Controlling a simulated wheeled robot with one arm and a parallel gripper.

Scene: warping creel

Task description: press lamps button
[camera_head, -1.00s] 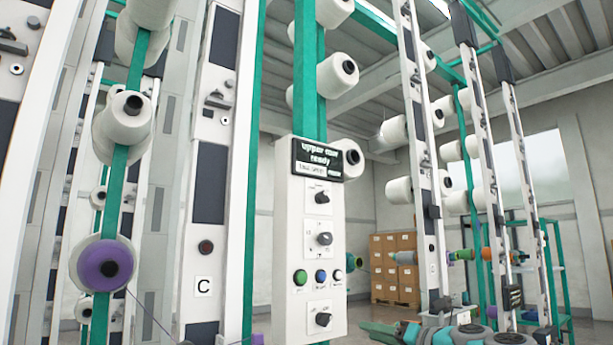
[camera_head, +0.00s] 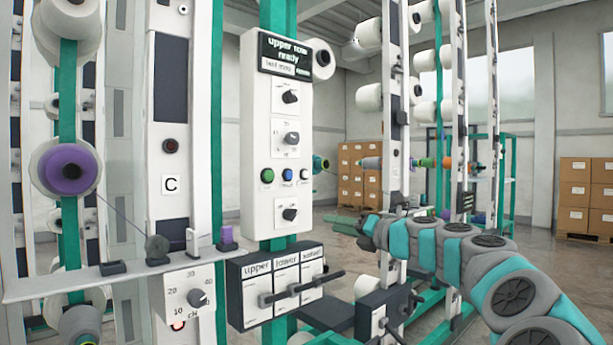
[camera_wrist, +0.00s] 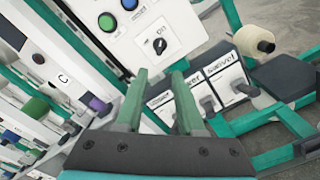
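A white control box (camera_head: 257,210) on a green post carries a display (camera_head: 285,56) reading "upper row ready". Below are three knobs and a row of buttons: green (camera_head: 267,176), blue (camera_head: 287,175) and a pale one (camera_head: 304,174). Their labels are too small to read, so I cannot tell which is the lamps button. The green button (camera_wrist: 107,21) and part of the blue button (camera_wrist: 129,3) show at the top of the wrist view. My gripper (camera_wrist: 160,78) has its two green fingers apart with nothing between them. In the head view its end (camera_head: 365,228) is right of the box.
A shelf (camera_head: 60,288) with a dial box (camera_head: 190,300) is at left. Yarn cones and posts stand around. Cartons (camera_head: 358,170) are stacked behind.

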